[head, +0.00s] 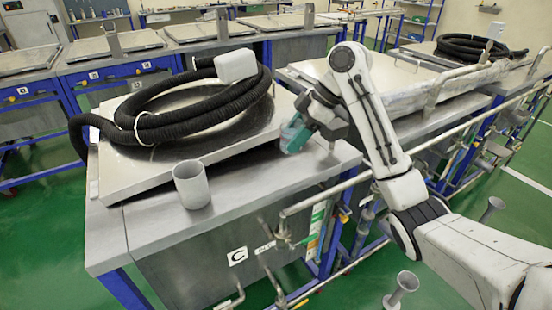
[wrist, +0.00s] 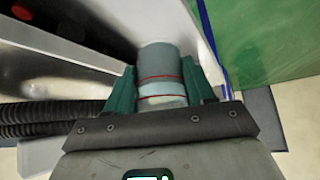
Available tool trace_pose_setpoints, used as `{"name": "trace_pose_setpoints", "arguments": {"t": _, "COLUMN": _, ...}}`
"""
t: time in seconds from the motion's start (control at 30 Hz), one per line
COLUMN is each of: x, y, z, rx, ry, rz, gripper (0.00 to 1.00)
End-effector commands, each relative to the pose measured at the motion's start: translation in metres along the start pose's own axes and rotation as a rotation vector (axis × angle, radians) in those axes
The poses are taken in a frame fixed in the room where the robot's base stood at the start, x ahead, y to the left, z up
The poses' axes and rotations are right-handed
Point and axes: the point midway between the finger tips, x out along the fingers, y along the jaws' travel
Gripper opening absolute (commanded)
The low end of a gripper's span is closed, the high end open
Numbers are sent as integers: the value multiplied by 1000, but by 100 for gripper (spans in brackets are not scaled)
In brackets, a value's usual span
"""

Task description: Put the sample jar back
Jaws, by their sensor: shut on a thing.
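My gripper (head: 295,135) has teal fingers and is over the right part of the bench marked C, at the end of my arm. In the wrist view my gripper (wrist: 163,88) is shut on the sample jar (wrist: 160,65), a grey-blue cylinder with red lines around it and a paler band near the palm. The jar sits between the two teal fingers. In the head view the fingers mostly hide it. A light grey open-topped cylinder (head: 191,186) stands upright near the front edge of the bench, left of my gripper and apart from it.
A black corrugated hose (head: 190,125) lies coiled on the bench's raised lid (head: 115,180), with a white block (head: 236,66) on it. A metal rail (head: 325,195) runs along the right side. The bench's front strip (head: 250,190) is clear right of the cylinder. Other benches stand behind.

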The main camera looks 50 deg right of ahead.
Motion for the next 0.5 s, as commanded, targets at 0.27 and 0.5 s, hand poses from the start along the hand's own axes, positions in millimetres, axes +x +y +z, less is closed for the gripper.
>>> {"name": "trace_pose_setpoints", "arguments": {"t": 0.27, "x": 53, "y": 20, "z": -2, "rx": 1, "ry": 0, "rz": -4, "gripper": 8}}
{"name": "trace_pose_setpoints", "arguments": {"t": 0.5, "x": 69, "y": 28, "z": -2, "rx": 2, "ry": -1, "rz": -3, "gripper": 8}}
